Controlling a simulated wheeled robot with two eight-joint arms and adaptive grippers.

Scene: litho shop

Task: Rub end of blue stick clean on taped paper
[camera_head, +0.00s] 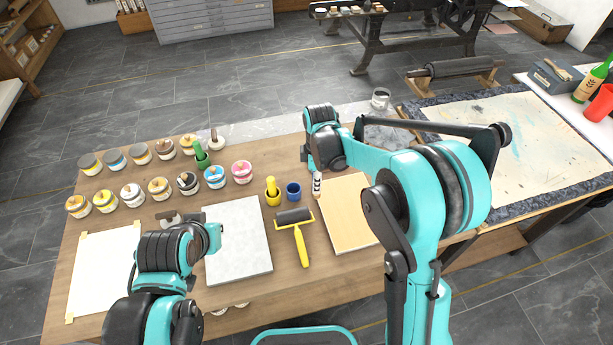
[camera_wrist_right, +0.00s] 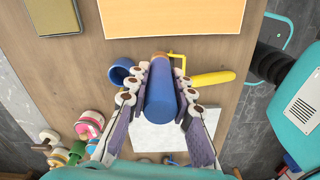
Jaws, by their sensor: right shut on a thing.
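My right gripper (camera_wrist_right: 160,95) is shut on the blue stick (camera_wrist_right: 160,108), with a finger on each side of it. In the head view, only a small part of my right gripper (camera_head: 317,185) shows below the wrist, just right of the blue cup (camera_head: 293,191); the held stick is hidden there. The blue cup also shows beside the left finger in the wrist view (camera_wrist_right: 121,73). The taped paper (camera_head: 100,275) lies flat at the table's left, its lower right behind my left arm. My left gripper is mostly hidden by its own arm.
A yellow cup (camera_head: 272,193) holds a yellow stick. A brayer (camera_head: 297,228) lies between the grey slab (camera_head: 238,262) and the tan board (camera_head: 346,225). Several ink jars (camera_head: 160,189) stand in rows at the back left. The blanketed press bed (camera_head: 520,130) is at right.

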